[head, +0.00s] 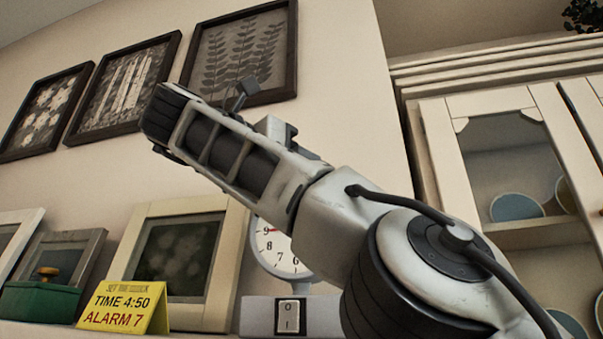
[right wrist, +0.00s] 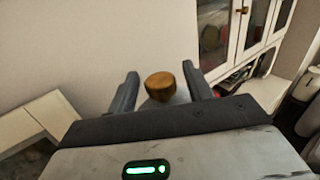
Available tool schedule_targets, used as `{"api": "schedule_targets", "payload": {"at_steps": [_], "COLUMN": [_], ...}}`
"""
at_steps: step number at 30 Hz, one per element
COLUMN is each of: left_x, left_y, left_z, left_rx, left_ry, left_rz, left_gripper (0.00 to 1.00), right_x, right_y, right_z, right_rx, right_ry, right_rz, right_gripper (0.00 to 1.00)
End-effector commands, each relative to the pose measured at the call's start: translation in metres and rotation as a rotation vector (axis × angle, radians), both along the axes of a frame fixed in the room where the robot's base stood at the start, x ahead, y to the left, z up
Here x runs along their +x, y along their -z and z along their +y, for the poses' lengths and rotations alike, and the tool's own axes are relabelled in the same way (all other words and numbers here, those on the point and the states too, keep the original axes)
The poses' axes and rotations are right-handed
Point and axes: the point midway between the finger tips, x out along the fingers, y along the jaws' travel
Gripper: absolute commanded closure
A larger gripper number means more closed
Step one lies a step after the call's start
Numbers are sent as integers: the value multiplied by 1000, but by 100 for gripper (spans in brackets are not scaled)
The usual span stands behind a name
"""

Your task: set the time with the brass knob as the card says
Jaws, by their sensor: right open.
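The card (head: 122,304) is a yellow folded sign in the head view; it reads TIME 4:50 and ALARM 7. The clock (head: 280,250) has a white round face; my arm covers much of it. The numerals 9 to 6 show, with a red mark by the 9. The hands' reading cannot be made out. In the right wrist view a round brass knob (right wrist: 160,87) sits between the fingers of my right gripper (right wrist: 160,71). The gripper is open, with a gap on both sides of the knob. My left gripper is out of view.
A box with an I/O rocker switch (head: 289,316) stands below the clock. A green box (head: 38,302) with an orange-brown top knob and several leaning frames (head: 136,255) stand at the left. A glass-door cabinet (head: 470,215) is at the right. Pictures hang above.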

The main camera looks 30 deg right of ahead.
Motion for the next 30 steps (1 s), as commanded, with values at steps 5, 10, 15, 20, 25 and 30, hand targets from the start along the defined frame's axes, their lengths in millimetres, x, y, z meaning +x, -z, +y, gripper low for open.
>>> {"api": "schedule_targets", "payload": {"at_steps": [5,10,15,20,25,30], "left_x": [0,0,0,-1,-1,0], "left_y": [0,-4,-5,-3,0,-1], "left_z": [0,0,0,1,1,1], "left_rx": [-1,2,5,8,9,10], "left_ry": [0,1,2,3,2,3], "left_rz": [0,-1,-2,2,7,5], "left_gripper": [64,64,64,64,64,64], "right_x": [-5,-10,-13,-13,-13,-13], "right_y": [0,-1,0,0,0,0], "right_z": [30,56,69,70,70,70], "right_rx": [-5,-3,-1,0,0,-1], "right_ry": [-2,-1,0,0,0,0], "right_rz": [-2,-1,1,1,1,1], "right_gripper": [49,49,49,49,49,49]}}
